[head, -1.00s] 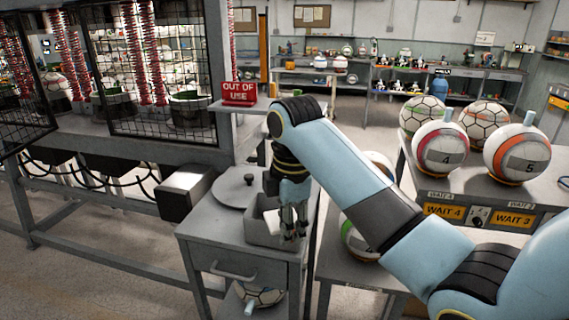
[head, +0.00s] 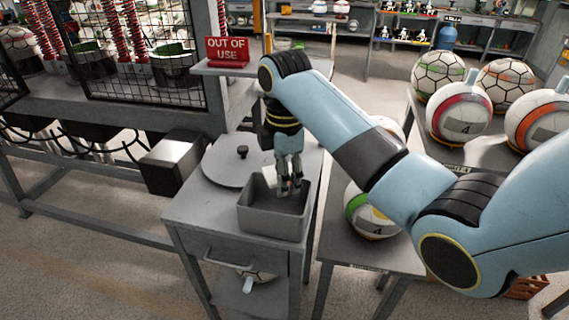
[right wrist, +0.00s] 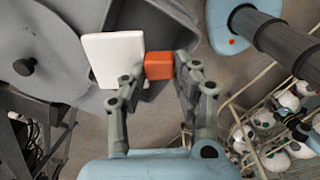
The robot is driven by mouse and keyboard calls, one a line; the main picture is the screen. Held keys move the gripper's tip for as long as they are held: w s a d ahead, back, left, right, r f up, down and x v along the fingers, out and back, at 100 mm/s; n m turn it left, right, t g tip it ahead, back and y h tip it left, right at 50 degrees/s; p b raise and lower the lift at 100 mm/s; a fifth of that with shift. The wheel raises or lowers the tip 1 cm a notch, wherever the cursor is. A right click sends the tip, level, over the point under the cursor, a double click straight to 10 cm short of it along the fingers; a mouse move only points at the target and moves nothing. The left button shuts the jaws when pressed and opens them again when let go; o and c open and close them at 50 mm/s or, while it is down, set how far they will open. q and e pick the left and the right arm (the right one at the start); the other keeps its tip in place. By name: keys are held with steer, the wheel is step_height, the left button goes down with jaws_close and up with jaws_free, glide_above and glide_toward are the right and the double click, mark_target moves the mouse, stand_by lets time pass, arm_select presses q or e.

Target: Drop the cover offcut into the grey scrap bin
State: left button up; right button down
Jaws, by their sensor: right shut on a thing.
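The cover offcut is a flat white piece (head: 269,177) with an orange block at its edge. In the right wrist view the white piece (right wrist: 114,58) lies left of the fingertips. My right gripper (head: 289,188) points down and is shut on the orange block, which shows between its fingertips (right wrist: 159,66). The grey scrap bin (head: 272,222) is an open box on a grey cabinet. The gripper and offcut are over its open top; I cannot tell the exact height. The bin's rim (right wrist: 180,18) also shows behind the offcut in the right wrist view. My left gripper is out of view.
A round grey lid (head: 222,168) with a black knob lies beside the bin. A red out-of-use sign (head: 228,50) stands on a shelf behind. A caged press (head: 135,60) is at the left. Balls (head: 460,110) stand on benches at the right.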

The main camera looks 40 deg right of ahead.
step_height(320, 180, down, 2)
steer(key=shift+w, duration=0.15)
steer(key=shift+d+f, duration=0.1)
steer(key=shift+f, duration=0.2)
steer(key=c, duration=0.9)
jaws_free()
steer(key=shift+f, duration=0.1)
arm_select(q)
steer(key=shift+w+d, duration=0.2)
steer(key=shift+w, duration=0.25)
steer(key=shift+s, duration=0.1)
arm_select(e)
step_height(320, 180, up, 8)
steer(key=shift+f, duration=0.2)
